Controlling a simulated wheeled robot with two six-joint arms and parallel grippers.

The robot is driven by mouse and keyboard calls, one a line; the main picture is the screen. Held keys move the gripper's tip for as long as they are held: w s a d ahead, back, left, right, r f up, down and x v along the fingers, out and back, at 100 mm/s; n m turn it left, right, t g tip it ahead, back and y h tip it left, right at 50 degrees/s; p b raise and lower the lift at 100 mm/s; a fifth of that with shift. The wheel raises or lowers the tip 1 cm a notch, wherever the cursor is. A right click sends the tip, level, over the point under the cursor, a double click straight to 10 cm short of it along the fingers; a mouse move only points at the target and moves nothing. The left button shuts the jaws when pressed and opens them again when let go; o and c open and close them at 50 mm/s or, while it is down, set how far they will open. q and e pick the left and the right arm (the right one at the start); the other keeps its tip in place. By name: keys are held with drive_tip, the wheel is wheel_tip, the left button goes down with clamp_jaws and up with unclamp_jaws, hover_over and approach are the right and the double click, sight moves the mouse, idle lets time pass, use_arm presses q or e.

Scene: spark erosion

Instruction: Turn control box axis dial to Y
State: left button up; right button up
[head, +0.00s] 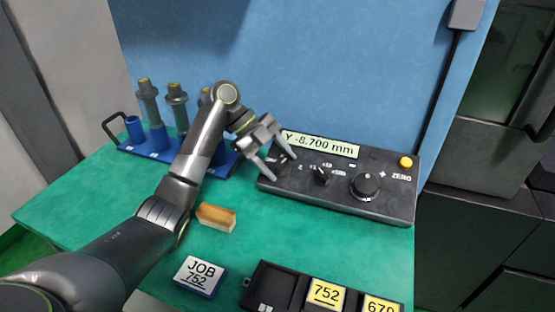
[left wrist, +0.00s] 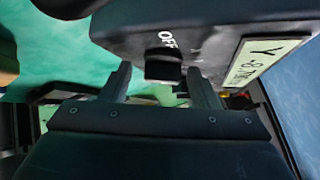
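The dark control box (head: 337,207) stands at the back right of the green table. Its display (head: 320,144) reads "Y -8.700 mm". My left gripper (head: 282,168) is at the box's left end, fingers spread. In the left wrist view, a black knob (left wrist: 163,66) lies between the fingertips (left wrist: 160,82), with a gap visible on each side. The word OFF is printed beside this knob; its pointer direction cannot be made out. The box also carries a middle selector knob (head: 321,175) and a large round knob (head: 365,186). My right gripper is not in view.
A blue rack (head: 140,150) with several tool holders stands at the back left. A wooden-backed brush or block (head: 216,217), a JOB 752 card (head: 200,275) and a black tray (head: 263,280) with yellow number cards lie nearer. A yellow button (head: 406,162) is at the box's right.

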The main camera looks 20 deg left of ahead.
use_arm(q)
drive_tip(key=shift+r, duration=0.1)
wheel_tip(320, 180, up, 4)
drive_tip(key=shift+w+r, duration=0.15)
drive_tip(key=shift+r, duration=0.1)
wheel_tip(320, 180, up, 5)
drive_tip(key=p, duration=0.3)
drive_tip(key=shift+r, duration=0.2)
drive_tip(key=shift+f, duration=0.1)
